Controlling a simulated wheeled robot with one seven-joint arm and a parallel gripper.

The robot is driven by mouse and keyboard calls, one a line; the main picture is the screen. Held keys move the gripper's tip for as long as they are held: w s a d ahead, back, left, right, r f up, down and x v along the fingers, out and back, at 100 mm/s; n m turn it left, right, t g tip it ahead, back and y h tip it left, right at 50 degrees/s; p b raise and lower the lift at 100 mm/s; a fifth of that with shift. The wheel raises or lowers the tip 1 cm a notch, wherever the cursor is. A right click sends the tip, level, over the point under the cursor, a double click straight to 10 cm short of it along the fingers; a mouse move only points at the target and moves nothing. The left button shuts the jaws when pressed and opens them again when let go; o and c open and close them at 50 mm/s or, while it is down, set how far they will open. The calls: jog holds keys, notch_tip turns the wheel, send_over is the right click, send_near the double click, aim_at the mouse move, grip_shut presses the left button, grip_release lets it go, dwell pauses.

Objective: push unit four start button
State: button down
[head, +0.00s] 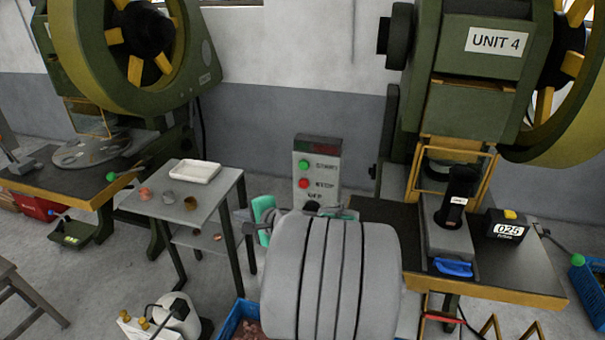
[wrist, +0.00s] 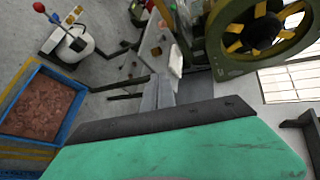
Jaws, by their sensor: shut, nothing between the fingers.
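The control box (head: 331,168) stands left of the press marked UNIT 4 (head: 497,41) in the head view. Its green button (head: 304,165) is beside the word START, with a red button (head: 303,184) beside STOP below it. The lower part of the box is hidden behind my grey arm. My gripper's fingers (wrist: 165,86) show in the wrist view, shut together and empty beyond the teal-green hand. In the head view my arm hides most of the hand, and I cannot make out the fingertips. The buttons cannot be made out in the wrist view.
A small grey table (head: 215,197) with a white tray (head: 195,172) and small copper-coloured pieces stands left of the box. A second press (head: 207,60) is further left. The black box marked 025 (head: 506,226) rests on unit four's bench. A blue crate (wrist: 28,72) holds brownish material.

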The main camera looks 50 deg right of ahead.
aim_at(304, 165)
jog(key=s+d+r+m+t+h, duration=0.1)
jog(key=s+d+m+h, duration=0.1)
jog(key=d, duration=0.4)
jog(key=s+d+r+m+t+h, duration=0.2)
jog(key=s+d+m+h, duration=0.1)
jog(key=d+m, duration=0.4)
jog(key=shift+s+d+m+b, duration=0.15)
jog(key=shift+s+m+b, duration=0.2)
jog(key=shift+s, duration=0.1)
jog(key=shift+w+d+b, duration=0.25)
jog(key=shift+w+d, duration=0.45)
jog(key=shift+d, duration=0.6)
jog(key=shift+w+d+b, duration=0.2)
jog(key=shift+w+d, duration=0.45)
jog(key=shift+d, duration=0.65)
jog(key=shift+w+d+b, duration=0.25)
jog(key=shift+w+d, duration=0.45)
jog(key=shift+d, duration=0.6)
jog(key=shift+w+d, duration=0.2)
jog(key=shift+d, duration=0.15)
